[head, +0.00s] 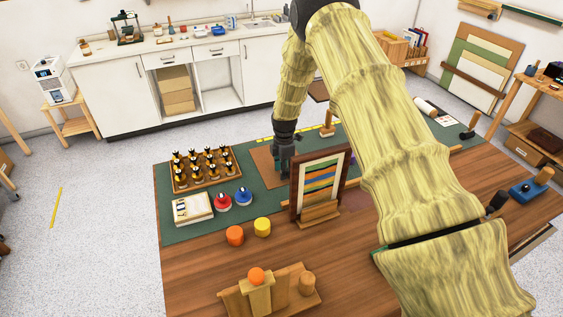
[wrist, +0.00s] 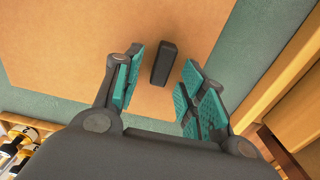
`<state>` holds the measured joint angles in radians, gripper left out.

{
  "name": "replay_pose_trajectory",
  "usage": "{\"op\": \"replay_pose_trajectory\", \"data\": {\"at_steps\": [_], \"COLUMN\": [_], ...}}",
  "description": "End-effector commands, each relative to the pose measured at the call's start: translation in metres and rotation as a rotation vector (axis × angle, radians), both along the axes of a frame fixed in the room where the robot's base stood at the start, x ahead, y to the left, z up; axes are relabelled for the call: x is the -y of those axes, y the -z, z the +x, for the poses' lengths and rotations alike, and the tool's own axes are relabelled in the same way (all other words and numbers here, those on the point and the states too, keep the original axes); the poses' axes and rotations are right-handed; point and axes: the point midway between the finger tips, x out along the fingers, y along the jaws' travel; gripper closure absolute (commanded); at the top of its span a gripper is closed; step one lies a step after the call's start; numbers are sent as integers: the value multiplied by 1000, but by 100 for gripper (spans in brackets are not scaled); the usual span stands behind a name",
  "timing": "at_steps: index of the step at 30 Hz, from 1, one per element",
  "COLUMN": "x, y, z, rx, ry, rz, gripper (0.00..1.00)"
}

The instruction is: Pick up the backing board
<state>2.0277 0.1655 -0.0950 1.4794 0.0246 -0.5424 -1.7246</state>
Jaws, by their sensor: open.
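The backing board is a flat tan-brown sheet (head: 264,164) lying on the green mat, behind the framed striped print. In the wrist view the board (wrist: 75,40) fills much of the upper picture. A small black block (wrist: 163,63), like a handle, stands on it. My gripper (head: 284,166) points down over the board. In the wrist view my gripper (wrist: 158,92) is open, with its teal finger pads on either side of the black block. The block lies a little beyond the fingertips, and I cannot tell whether they touch it. In the head view the gripper hides part of the board.
A framed striped print (head: 320,184) stands upright just right of my gripper. A tray of dark bottles (head: 202,168) is to the left. Red (head: 223,201) and blue (head: 243,196) pots sit in front. The green mat (head: 180,237) has free room at front left.

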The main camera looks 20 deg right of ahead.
Motion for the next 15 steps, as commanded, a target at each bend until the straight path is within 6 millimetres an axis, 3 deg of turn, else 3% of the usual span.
{"op": "replay_pose_trajectory", "data": {"at_steps": [7, 13, 15], "x": [0, 0, 0], "y": [1, 1, 1], "z": [0, 0, 0], "rx": [1, 1, 1], "ry": [0, 0, 0], "rz": [0, 0, 0], "gripper": [59, 95, 100]}}
